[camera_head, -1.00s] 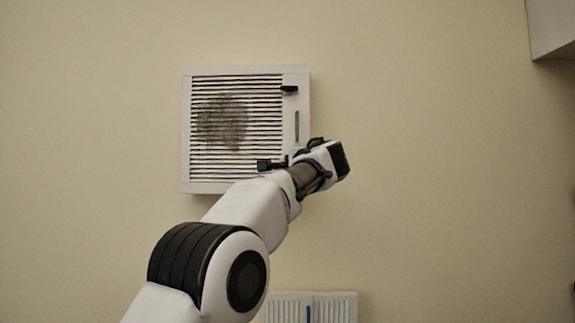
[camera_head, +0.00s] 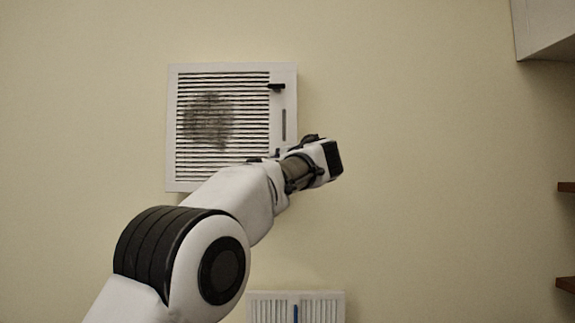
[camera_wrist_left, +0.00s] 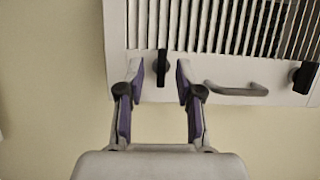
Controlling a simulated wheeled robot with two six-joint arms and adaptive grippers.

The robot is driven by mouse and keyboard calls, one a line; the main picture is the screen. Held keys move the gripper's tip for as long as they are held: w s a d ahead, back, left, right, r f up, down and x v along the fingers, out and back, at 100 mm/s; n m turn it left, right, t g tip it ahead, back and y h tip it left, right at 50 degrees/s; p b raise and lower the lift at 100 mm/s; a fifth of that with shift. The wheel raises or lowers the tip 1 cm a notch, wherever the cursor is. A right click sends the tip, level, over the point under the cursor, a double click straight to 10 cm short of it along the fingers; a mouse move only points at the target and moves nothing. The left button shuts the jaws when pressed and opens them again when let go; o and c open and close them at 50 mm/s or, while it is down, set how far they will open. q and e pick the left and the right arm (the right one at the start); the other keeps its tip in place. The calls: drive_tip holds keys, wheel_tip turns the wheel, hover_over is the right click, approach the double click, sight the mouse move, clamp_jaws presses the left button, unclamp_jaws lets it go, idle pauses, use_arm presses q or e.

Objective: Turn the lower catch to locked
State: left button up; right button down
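A white vent panel (camera_head: 175,125) with dark slats and a grey smudge is on the wall in the head view. Its dark upper catch (camera_head: 276,86) lies crosswise at the upper right, above a grey handle (camera_head: 284,125). The lower catch (camera_head: 255,159) is mostly hidden behind my left arm there. In the left wrist view, the lower catch (camera_wrist_left: 161,68) stands between the open fingertips of my left gripper (camera_wrist_left: 157,72), pointing toward the slats, with a gap visible on each side. The handle (camera_wrist_left: 238,90) and the upper catch (camera_wrist_left: 303,77) are to its right. My right gripper is not in view.
A second white slatted unit (camera_head: 270,308) with a blue strip is low on the wall. A white cabinet (camera_head: 545,30) is at the upper right, and brown shelf edges (camera_head: 567,187) show at the right. The wall between is bare.

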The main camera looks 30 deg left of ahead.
use_arm(q)
drive_tip(key=v, duration=0.9)
drive_tip(key=shift+s+d, duration=0.2)
drive_tip(key=shift+d, duration=0.1)
